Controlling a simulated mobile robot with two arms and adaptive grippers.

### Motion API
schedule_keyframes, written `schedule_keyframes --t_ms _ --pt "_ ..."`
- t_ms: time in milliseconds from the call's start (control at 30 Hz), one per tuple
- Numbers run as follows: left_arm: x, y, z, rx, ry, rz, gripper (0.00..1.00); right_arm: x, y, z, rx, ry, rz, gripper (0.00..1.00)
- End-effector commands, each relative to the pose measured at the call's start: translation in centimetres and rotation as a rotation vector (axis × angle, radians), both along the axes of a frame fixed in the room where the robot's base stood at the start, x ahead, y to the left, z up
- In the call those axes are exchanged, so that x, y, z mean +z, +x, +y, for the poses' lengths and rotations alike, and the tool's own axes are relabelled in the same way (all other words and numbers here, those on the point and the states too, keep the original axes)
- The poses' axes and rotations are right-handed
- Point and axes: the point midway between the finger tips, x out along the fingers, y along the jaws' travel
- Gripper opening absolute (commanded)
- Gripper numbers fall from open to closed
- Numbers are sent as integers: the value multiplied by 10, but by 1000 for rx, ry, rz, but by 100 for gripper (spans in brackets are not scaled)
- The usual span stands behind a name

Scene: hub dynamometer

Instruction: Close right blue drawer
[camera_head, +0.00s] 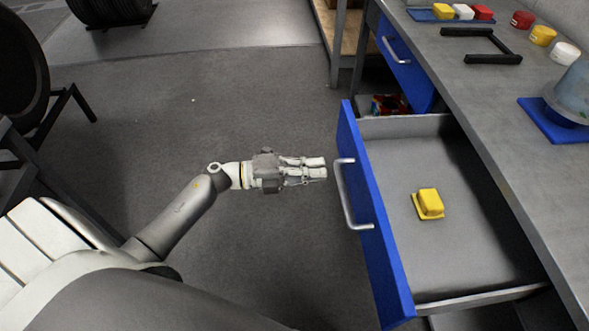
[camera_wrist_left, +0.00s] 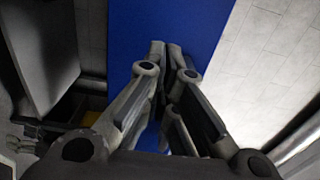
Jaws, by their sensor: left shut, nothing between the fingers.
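The right blue drawer (camera_head: 372,215) is pulled open from under the workbench, with a silver bar handle (camera_head: 347,195) on its front. A yellow block (camera_head: 428,203) lies inside on the drawer floor. My left gripper (camera_head: 325,168) is shut and empty, just left of the drawer front near the top end of the handle; a small gap seems to separate them. In the left wrist view the closed fingertips (camera_wrist_left: 166,48) point at the blue drawer front (camera_wrist_left: 200,22). My right gripper is not in view.
Another blue drawer (camera_head: 395,50) sits further along the bench. The grey bench top (camera_head: 490,100) holds a black frame (camera_head: 480,45), small coloured pieces and a blue mat (camera_head: 550,125) with a bucket. Open grey floor (camera_head: 200,110) lies left of the drawer.

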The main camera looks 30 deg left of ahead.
Motion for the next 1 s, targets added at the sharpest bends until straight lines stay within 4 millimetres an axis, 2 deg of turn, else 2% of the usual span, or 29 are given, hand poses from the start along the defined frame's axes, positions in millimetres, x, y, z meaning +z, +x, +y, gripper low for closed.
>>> schedule_keyframes --t_ms 100,333,500,1000 --pt "2 14 -20 0 -3 -2 0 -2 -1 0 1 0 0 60" --pt "0 29 -42 2 -1 0 0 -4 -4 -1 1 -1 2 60" --pt "-1 32 -47 1 -1 2 0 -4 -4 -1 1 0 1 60" --pt "-1 38 -45 1 0 1 0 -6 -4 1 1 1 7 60"
